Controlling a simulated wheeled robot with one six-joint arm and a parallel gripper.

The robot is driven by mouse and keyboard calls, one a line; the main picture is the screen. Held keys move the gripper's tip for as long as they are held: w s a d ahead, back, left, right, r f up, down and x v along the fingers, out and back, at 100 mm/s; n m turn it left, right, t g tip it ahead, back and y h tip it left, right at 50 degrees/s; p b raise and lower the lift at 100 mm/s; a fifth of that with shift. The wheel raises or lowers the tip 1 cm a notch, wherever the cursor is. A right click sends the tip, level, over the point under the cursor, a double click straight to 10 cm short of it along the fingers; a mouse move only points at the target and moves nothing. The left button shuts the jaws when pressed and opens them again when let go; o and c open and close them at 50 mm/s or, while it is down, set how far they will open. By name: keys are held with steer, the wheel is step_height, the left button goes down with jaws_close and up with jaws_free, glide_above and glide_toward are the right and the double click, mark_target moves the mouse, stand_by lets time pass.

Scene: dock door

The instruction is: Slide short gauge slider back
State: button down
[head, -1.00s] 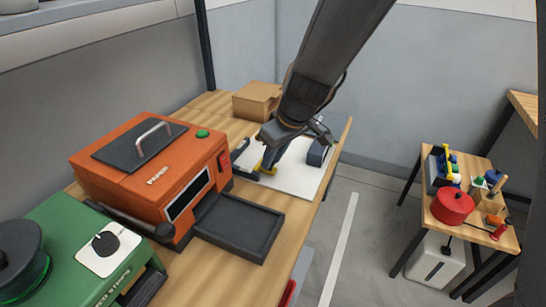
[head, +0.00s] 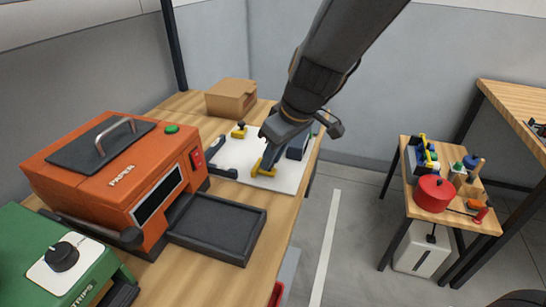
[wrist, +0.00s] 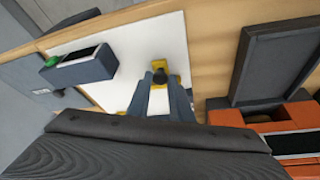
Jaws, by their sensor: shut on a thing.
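A white board (head: 290,180) lies on the wooden bench and carries the gauge parts. My gripper (head: 263,168) is low over the board and shut on a yellow slider (head: 260,172) near the board's front edge. In the wrist view this slider (wrist: 158,64) has a dark knob between my fingertips (wrist: 160,78). A second yellow piece with a dark knob (head: 239,131) stands at the board's far left. I cannot read which gauge is the short one. My fingers hide part of the held slider and its track.
A dark block (wrist: 80,65) with a green button sits on the board beside my gripper. An orange machine (head: 110,170) with a dark tray (head: 218,228) stands left of the board. A cardboard box (head: 230,98) is behind. Floor at the right is clear up to a small table (head: 445,215).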

steer(key=shift+d, duration=0.1)
steer(key=c, duration=1.6)
jaws_free()
steer(key=shift+d, duration=0.15)
steer(key=shift+r, duration=0.1)
steer(key=shift+s+r, duration=0.1)
steer(key=shift+r, duration=0.15)
steer(key=shift+v, duration=3.55)
steer(key=s+d+f+m+h, duration=0.1)
steer(key=s+d+f+m, duration=0.2)
steer(key=d, duration=0.4)
steer(key=s+d+f+m+g+h, duration=0.1)
steer(key=s+d+f+m, duration=0.3)
steer(key=d, duration=0.2)
steer(key=s+d+f+m+g+h, duration=0.1)
steer(key=s+d+f+m, duration=0.2)
steer(key=d, duration=0.4)
steer(key=shift+s+d+f+m+h, duration=0.15)
steer(key=shift+d+f, duration=0.05)
steer(key=shift+f, duration=0.2)
steer(key=shift+s+d+f+m+h, duration=0.15)
steer(key=shift+f, duration=0.2)
